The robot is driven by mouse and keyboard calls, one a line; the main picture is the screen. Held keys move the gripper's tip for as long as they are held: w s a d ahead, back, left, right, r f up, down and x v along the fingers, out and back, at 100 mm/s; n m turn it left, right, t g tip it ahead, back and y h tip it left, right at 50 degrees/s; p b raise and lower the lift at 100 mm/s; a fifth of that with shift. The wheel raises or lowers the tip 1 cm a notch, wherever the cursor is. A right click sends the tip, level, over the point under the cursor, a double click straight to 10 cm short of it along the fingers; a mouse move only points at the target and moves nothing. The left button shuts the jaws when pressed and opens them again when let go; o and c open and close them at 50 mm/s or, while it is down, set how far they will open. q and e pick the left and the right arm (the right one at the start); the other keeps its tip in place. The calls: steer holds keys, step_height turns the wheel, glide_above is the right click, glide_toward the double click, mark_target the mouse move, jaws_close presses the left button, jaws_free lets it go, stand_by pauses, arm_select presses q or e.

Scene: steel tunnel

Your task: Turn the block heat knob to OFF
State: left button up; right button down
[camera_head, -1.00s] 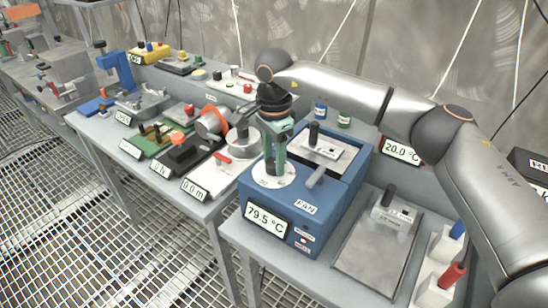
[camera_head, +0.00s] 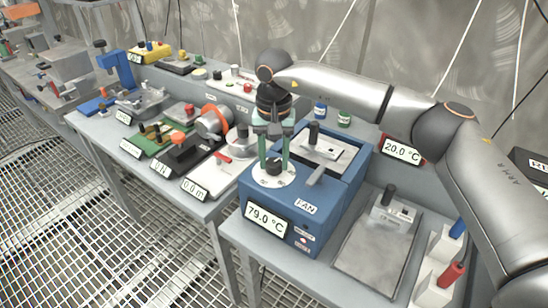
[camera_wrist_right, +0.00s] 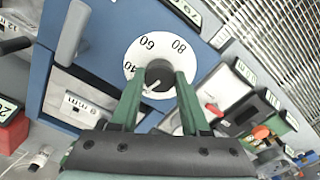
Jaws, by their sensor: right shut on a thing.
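The black block heat knob (camera_head: 274,167) sits on a white round dial (camera_head: 289,178) on top of the blue block heater (camera_head: 257,185). The right wrist view shows the knob (camera_wrist_right: 159,76) with a pale line, and 40, 60 and 80 printed on the dial (camera_wrist_right: 140,48). The line slants toward the lower left, on the 40 side; OFF is not visible. My right gripper (camera_head: 273,164) points down with green fingers on both sides of the knob, shut on it. The fingers also show in the wrist view (camera_wrist_right: 160,82). The heater's display (camera_head: 265,219) reads 79.0 °C. My left gripper is not in view.
A FAN lever (camera_head: 317,175) stands just right of the dial. A block with a black post (camera_head: 314,133) is behind it. Several instruments fill the left bench.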

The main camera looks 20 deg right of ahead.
mark_target(274, 162)
steer(key=shift+n, duration=1.3)
steer(key=shift+c, duration=1.9)
jaws_free()
steer(key=shift+r, duration=0.1)
step_height(274, 162, up, 12)
steer(key=shift+r, duration=0.2)
